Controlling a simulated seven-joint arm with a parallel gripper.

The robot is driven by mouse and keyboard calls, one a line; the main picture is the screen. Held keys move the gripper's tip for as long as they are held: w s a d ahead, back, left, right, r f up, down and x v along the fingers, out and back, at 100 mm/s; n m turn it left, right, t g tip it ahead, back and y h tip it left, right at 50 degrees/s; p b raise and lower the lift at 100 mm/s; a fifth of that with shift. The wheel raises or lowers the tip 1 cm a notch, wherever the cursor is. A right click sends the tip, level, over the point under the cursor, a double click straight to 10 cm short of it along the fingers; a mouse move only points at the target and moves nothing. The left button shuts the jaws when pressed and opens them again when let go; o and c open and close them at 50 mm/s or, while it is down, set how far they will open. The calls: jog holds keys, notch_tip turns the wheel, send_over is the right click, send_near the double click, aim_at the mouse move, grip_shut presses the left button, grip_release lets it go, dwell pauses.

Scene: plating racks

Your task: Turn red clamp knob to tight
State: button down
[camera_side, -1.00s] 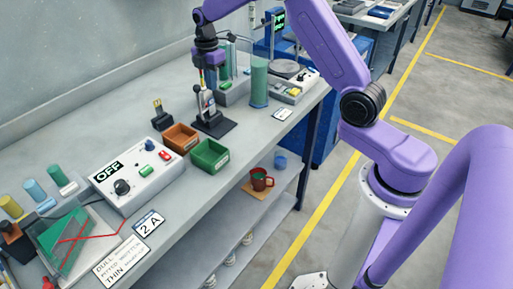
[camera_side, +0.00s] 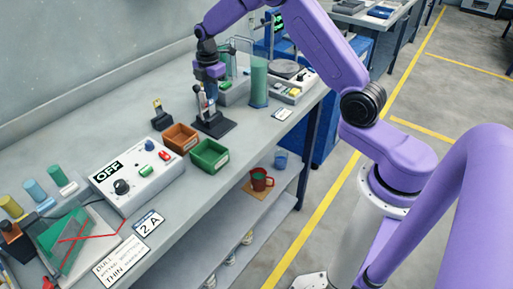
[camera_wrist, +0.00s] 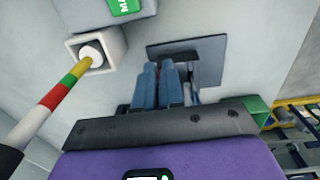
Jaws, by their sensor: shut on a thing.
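The clamp stand (camera_side: 215,126) has a dark flat base and stands on the bench behind the bins in the side view. Its dark base plate (camera_wrist: 208,47) shows at upper middle in the wrist view. My gripper (camera_side: 210,97) points down over the stand, fingers at the upper part of the clamp. The knob's turn angle cannot be read.
An orange bin (camera_side: 180,138) and a green bin (camera_side: 209,156) stand in front of the stand. A control box (camera_side: 138,175) marked OFF is at left. A green cylinder (camera_side: 259,82) stands behind to the right. A striped rod (camera_wrist: 62,90) crosses the wrist view's left side.

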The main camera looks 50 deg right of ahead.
jog(key=shift+s+a+f, duration=0.35)
jog(key=shift+s+f, duration=0.1)
jog(key=shift+f, duration=0.2)
dwell(0.4)
jog(key=shift+d, duration=0.4)
jog(key=shift+w+d+r, duration=0.1)
jog(key=shift+d+r, duration=0.05)
jog(key=shift+r, duration=3)
jog(key=shift+w, duration=0.1)
jog(key=shift+w+a+f, duration=0.1)
jog(key=shift+f, duration=1.4)
jog(key=shift+a+f, duration=0.1)
jog(key=shift+f, duration=1.4)
